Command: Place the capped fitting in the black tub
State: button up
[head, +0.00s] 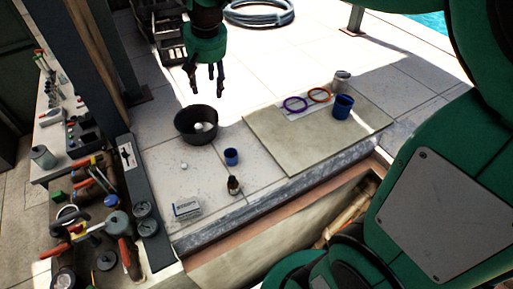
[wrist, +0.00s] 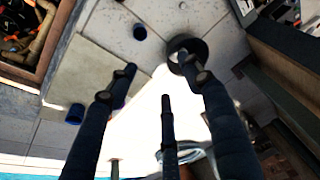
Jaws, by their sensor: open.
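The black tub (head: 182,129) stands on the pale paving left of the middle in the head view. A small white piece (head: 205,127) lies inside it, probably the capped fitting, though it is too small to be sure. My gripper (head: 207,88) hangs above and apart from the tub, fingers down, open and empty. In the wrist view the tub (wrist: 174,47) shows at the upper middle, partly hidden by one finger of my gripper (wrist: 163,85).
A beige board (head: 285,150) holds rings and another blue cup (head: 343,107). Valves and gauges (head: 145,218) crowd the left; a pit edge runs along the front.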

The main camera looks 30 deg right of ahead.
jog(key=s+n+t, duration=0.1)
jog(key=s+t, duration=0.1)
jog(key=s, duration=2.6)
jog(key=shift+f, duration=0.4)
jog(key=shift+a, duration=0.1)
notch_tip(320, 180, down, 18)
jog(key=b, duration=1.7)
jog(key=shift+r+b, duration=0.15)
jog(key=shift+b, duration=0.2)
